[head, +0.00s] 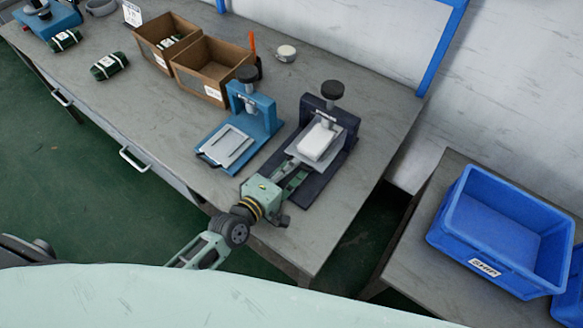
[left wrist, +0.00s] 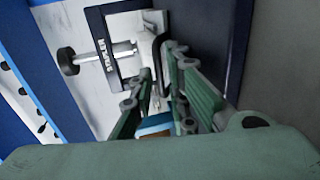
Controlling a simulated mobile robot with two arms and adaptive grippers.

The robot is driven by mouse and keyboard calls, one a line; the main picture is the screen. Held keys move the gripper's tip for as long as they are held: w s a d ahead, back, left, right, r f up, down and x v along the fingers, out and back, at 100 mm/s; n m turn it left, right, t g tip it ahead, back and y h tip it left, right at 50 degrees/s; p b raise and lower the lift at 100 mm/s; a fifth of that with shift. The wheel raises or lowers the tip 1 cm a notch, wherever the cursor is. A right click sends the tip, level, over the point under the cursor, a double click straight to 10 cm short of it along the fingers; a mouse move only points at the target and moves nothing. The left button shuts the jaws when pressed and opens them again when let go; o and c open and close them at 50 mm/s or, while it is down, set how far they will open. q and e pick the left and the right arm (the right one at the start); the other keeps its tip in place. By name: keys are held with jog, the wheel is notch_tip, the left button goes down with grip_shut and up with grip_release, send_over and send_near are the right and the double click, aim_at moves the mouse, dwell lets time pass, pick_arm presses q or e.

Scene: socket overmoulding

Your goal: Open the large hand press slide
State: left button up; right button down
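The large hand press (head: 343,162) is dark navy with a black knob on top and stands near the table's right end. Its slide (head: 293,153) is a light grey plate under the press head, bearing a white block (head: 318,141). My left gripper (head: 299,170) is low at the front of this slide. In the left wrist view my left gripper's fingers (left wrist: 160,66) are apart, with the slide's dark front handle (left wrist: 158,52) near and between their tips. Whether they touch it I cannot tell. My right gripper is not in view.
A smaller blue press (head: 262,118) stands just left of the large one. Two cardboard boxes (head: 222,54) and dark green packs (head: 109,66) are farther left. A blue crate (head: 482,262) stands on a side table at right. The table's front edge lies below my gripper.

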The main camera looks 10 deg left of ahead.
pick_arm(q)
grip_shut()
dwell(0.3)
jog(key=v, duration=0.3)
jog(key=f+v, duration=0.1)
jog(key=v, duration=0.3)
jog(key=f+p+v, duration=0.1)
jog(key=v, duration=0.2)
jog(key=shift+s+a, duration=0.2)
jog(key=shift+s, duration=0.1)
grip_release()
